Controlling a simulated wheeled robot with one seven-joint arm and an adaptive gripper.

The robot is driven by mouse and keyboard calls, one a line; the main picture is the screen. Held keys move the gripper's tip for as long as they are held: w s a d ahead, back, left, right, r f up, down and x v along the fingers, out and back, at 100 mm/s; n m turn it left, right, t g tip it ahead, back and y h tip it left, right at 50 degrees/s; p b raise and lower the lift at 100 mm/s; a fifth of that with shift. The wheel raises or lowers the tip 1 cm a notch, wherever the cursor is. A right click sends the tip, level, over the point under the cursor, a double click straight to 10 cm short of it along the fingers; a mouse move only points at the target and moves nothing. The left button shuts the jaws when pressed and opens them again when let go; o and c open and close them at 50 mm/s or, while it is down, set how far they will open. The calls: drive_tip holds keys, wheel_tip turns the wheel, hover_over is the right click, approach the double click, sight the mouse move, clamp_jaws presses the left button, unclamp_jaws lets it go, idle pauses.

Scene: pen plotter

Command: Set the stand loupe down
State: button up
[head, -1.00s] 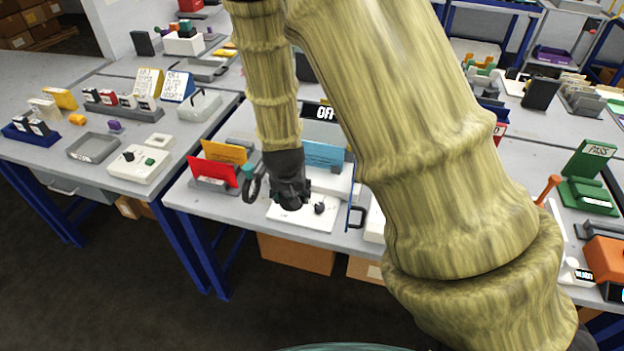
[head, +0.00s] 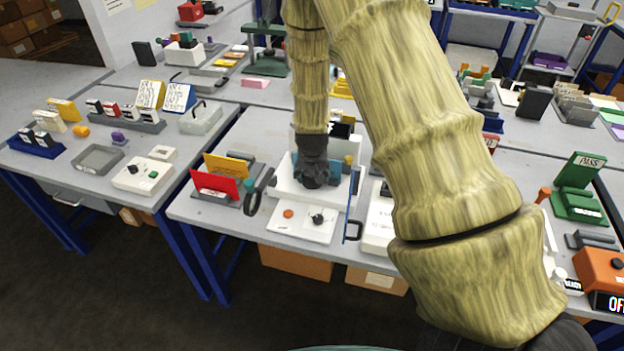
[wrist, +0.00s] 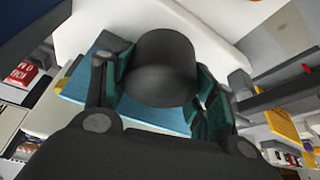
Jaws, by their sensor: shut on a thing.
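The stand loupe (wrist: 165,65) is a dark grey cylinder in the wrist view. My gripper (wrist: 160,82) has its teal fingertips on both sides of it and is shut on it. In the head view my gripper (head: 312,180) points down over the white plotter body (head: 345,195), behind the front panel. The loupe there merges with the dark gripper and I cannot tell them apart. A light-blue sheet (wrist: 75,88) on a white surface shows behind the loupe in the wrist view. Whether the loupe touches anything beneath is hidden.
A white control panel (head: 300,228) with an orange button and black knob lies in front. Red (head: 215,184) and yellow (head: 226,165) cards stand left, beside a black looped handle (head: 258,192). A blue bracket (head: 352,229) stands right. Bare table shows at left (head: 185,205).

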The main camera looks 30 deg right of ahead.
sight(312, 181)
drive_tip(key=shift+f+p, duration=0.8)
drive_tip(key=shift+f, duration=0.95)
drive_tip(key=shift+f, duration=0.1)
drive_tip(key=o, duration=0.7)
drive_tip(key=shift+o, duration=0.2)
drive_tip(key=b+v, duration=0.2)
drive_tip(key=v, duration=1)
drive_tip(key=shift+b, duration=0.4)
drive_tip(key=shift+s+a, duration=0.1)
